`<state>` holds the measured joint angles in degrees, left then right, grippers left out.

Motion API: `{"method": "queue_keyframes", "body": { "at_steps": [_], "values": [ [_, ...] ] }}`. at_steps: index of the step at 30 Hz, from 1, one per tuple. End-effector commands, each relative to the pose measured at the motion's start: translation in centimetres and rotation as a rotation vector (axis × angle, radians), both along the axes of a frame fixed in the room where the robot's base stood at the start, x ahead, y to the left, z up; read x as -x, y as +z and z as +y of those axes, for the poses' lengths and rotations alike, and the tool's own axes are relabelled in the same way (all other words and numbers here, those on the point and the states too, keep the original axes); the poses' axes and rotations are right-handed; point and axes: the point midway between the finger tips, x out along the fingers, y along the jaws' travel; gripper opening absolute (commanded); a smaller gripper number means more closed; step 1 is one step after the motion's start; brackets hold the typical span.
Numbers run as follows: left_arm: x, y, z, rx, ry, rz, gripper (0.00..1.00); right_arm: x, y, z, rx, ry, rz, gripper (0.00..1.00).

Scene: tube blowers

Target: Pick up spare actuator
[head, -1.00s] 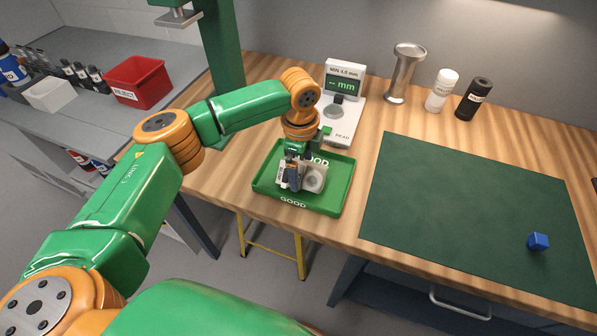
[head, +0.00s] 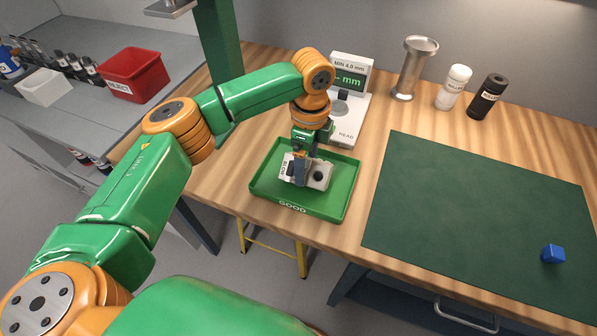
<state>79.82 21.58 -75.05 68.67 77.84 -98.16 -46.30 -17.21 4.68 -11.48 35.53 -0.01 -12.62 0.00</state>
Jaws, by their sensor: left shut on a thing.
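My left gripper (head: 300,172) is over the green GOOD tray (head: 318,209), pointing down. It is shut on a pale grey actuator (head: 320,175) with a dark round spot on its face. The fingers hide part of the actuator, and a white label with dark print shows at its left side. I cannot tell whether the actuator touches the tray floor. My right gripper is not in view.
A gauge with a display (head: 350,78) stands behind the tray. A metal cup (head: 412,70), a white bottle (head: 453,88) and a black bottle (head: 487,97) stand at the back. A red REJECT bin (head: 133,76) is at left.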

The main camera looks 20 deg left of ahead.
Motion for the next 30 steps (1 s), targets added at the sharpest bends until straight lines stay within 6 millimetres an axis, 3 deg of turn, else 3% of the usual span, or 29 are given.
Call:
{"method": "queue_keyframes", "body": {
  "at_steps": [6,12,18,26,27,30],
  "values": [
    [2.9,5.6,-4.8,0.006,-0.015,-0.024,0.0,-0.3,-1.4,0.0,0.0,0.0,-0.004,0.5],
    [5.5,8.3,-9.7,0.005,-0.014,-0.028,0.0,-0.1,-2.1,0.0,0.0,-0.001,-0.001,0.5],
    [6.5,9.6,-11.8,0.005,-0.009,-0.027,0.0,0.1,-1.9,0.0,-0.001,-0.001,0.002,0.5],
    [6.6,9.7,-12.0,0.007,-0.008,-0.026,0.0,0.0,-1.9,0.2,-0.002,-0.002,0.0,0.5],
    [6.6,9.7,-12.0,0.007,-0.008,-0.026,0.03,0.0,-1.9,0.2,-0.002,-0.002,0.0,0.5],
    [6.6,9.7,-12.0,0.007,-0.008,-0.027,0.3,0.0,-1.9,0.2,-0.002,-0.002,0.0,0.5]
  ]
}}
